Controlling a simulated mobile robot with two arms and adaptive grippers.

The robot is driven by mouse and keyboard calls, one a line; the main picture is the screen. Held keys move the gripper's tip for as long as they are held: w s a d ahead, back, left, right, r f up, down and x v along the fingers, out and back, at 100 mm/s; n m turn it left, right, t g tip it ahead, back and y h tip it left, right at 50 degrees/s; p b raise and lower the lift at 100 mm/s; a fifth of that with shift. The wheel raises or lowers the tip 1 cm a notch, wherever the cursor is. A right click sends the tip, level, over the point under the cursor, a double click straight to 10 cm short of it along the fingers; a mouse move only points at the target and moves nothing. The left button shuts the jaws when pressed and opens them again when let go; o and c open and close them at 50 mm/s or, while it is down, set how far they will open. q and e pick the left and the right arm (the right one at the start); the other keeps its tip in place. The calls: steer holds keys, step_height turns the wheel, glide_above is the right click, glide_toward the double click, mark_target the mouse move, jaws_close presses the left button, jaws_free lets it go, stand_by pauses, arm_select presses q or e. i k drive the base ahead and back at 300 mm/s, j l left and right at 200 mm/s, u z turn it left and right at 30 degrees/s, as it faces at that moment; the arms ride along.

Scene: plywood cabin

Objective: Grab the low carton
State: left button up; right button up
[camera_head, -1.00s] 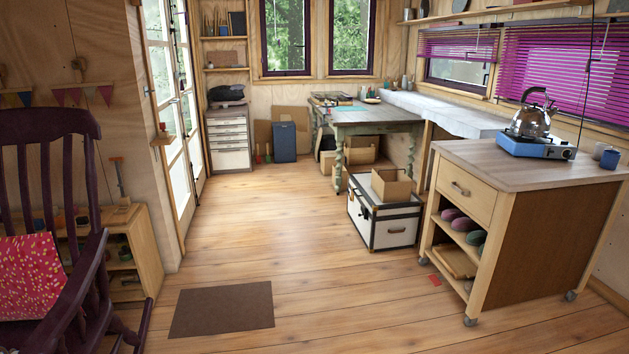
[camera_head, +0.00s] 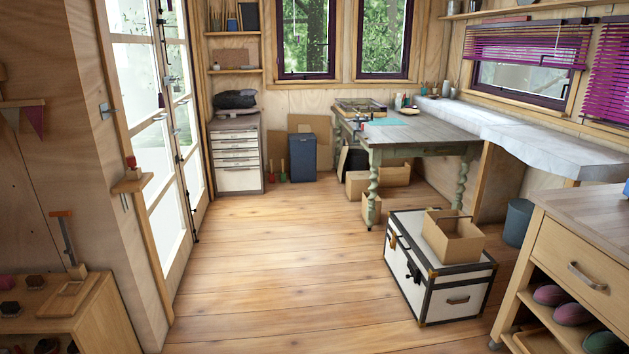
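An open brown carton (camera_head: 465,248) sits on top of the white trunk with dark edges (camera_head: 455,298), right of the middle. More brown cartons stand on the floor under the green-legged table: one by the front leg (camera_head: 371,211), one behind it (camera_head: 356,186), and a wider one (camera_head: 396,176) further right. I cannot tell which of these is the low carton. The table's leg partly hides the floor cartons. Neither of my grippers is in view.
The wooden floor (camera_head: 280,250) is clear through the middle. A wheeled kitchen cart (camera_head: 570,250) stands at the right front, close to the trunk. A low wooden shelf (camera_head: 95,315) is at the left front. A blue bin (camera_head: 302,157) stands at the back.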

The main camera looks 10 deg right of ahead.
mark_target(453, 237)
steer(key=i+z, duration=0.2)
steer(key=i, duration=0.25)
steer(key=i+z, duration=0.2)
steer(key=i, duration=0.3)
steer(key=i+z, duration=0.2)
steer(key=i, duration=0.3)
steer(key=i+j+z, duration=0.2)
steer(key=i, duration=0.25)
steer(key=i+j+z, duration=0.25)
steer(key=i, duration=0.2)
